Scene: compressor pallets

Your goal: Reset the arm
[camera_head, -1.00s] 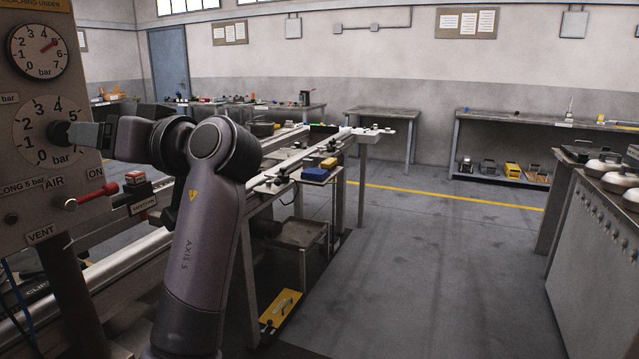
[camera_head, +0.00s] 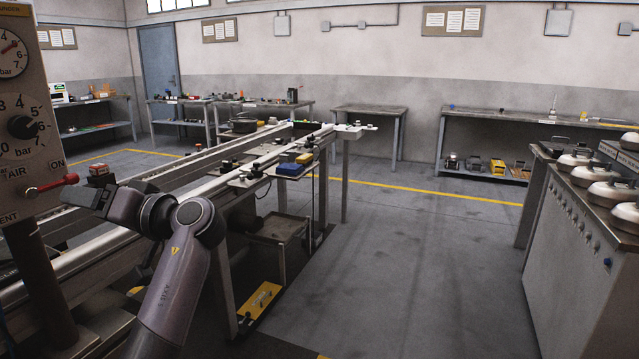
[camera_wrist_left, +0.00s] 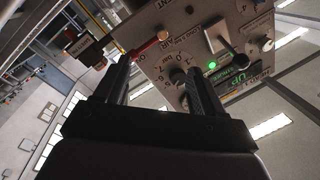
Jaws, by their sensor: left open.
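My left arm comes up from the bottom of the head view, and its dark left gripper (camera_head: 78,197) is beside the control panel (camera_head: 18,100), low and near the red lever (camera_head: 55,186). In the left wrist view the two fingers of the left gripper (camera_wrist_left: 160,75) stand apart with nothing between them. The panel (camera_wrist_left: 165,72), its red lever (camera_wrist_left: 150,47) and a dial show beyond the fingers. The panel's black knob (camera_head: 22,127) is clear of the gripper. My right gripper is not in view.
A long rail conveyor (camera_head: 190,187) runs behind my arm to the back, with a blue block (camera_head: 288,169) beside it. A cabinet (camera_head: 570,235) with metal domed lids stands at the right. The grey floor (camera_head: 410,260) between them is open.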

